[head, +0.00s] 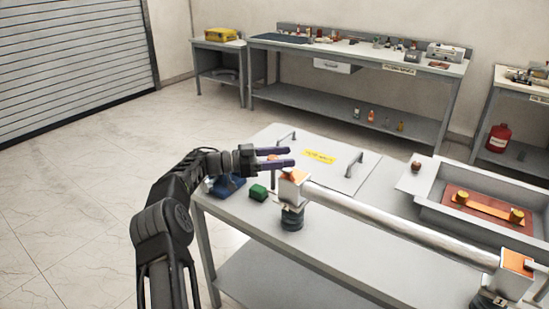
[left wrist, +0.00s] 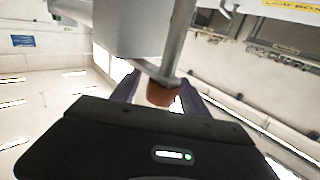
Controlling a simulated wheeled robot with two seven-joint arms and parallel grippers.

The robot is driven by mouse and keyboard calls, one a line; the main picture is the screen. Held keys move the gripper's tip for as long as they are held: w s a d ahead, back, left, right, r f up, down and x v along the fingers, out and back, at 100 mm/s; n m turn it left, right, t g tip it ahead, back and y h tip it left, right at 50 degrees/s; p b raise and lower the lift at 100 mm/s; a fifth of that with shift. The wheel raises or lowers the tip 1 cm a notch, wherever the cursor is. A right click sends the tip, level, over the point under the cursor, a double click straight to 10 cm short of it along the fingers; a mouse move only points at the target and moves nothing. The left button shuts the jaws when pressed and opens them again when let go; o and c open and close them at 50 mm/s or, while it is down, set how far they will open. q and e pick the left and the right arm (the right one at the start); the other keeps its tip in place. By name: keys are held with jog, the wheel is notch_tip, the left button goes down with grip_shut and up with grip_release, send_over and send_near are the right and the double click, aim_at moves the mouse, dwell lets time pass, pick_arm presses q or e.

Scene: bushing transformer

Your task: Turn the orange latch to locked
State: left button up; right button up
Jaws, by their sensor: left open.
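My left gripper (head: 276,158) is open, with its two purple fingers pointing right at the near-left end of the long tube. An orange-topped grey block (head: 294,176) sits at that end, just beyond the fingertips. In the left wrist view, an orange-brown knob (left wrist: 162,95) hangs at the end of a grey lever (left wrist: 158,72) beside a grey block (left wrist: 138,28). The knob appears between the open fingers of the left gripper (left wrist: 158,84); I cannot tell whether they touch it. In the head view the fingers mostly hide the knob. My right gripper is not in view.
The long silver tube (head: 385,220) runs across the grey table to another orange-topped block (head: 516,262). A green block (head: 258,192) and a blue object (head: 225,186) lie near the left edge. A handled panel (head: 330,172) and a grey tray (head: 432,196) stand behind.

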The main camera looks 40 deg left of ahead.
pick_arm(q)
jog(key=v, duration=0.7)
jog(key=shift+s+a, duration=0.25)
jog(key=shift+s, duration=0.05)
dwell(0.6)
